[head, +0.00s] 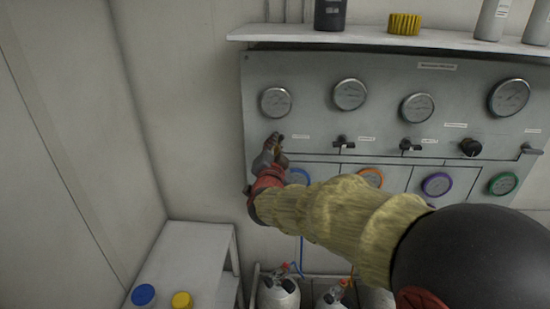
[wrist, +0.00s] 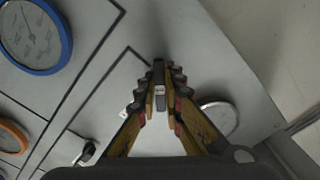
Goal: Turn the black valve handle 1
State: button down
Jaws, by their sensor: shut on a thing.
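My gripper (head: 274,147) is at the left end of the panel, just below the leftmost white gauge. In the wrist view my gripper (wrist: 162,95) has its ribbed fingers closed around a narrow dark handle, which I take to be black valve handle 1 (wrist: 159,72). Its end shows between the fingertips. In the head view this handle is hidden by my gripper. A second black lever handle (head: 343,141) is to the right on the same row, and it also shows in the wrist view (wrist: 88,152).
The grey panel (head: 310,75) carries white gauges along its top and a blue-rimmed gauge (head: 299,176) right beside my gripper. A shelf (head: 370,39) juts out above. A white side table (head: 190,245) with blue and yellow caps stands below left. Cylinders (head: 279,293) stand below.

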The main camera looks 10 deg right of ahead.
jog(key=m+b, duration=0.1)
jog(key=b, duration=0.1)
jog(key=m+b, duration=0.3)
jog(key=shift+f+m+b, duration=0.25)
jog(key=shift+m+b, duration=0.05)
jog(key=shift+b, duration=0.1)
jog(key=m+b, duration=0.4)
jog(key=shift+r+m, duration=0.2)
jog(key=shift+m, duration=0.1)
jog(key=shift+b, duration=0.3)
jog(key=c, duration=2)
grip_release()
jog(key=shift+o, duration=0.5)
jog(key=shift+r, duration=0.1)
jog(key=v, duration=1.2)
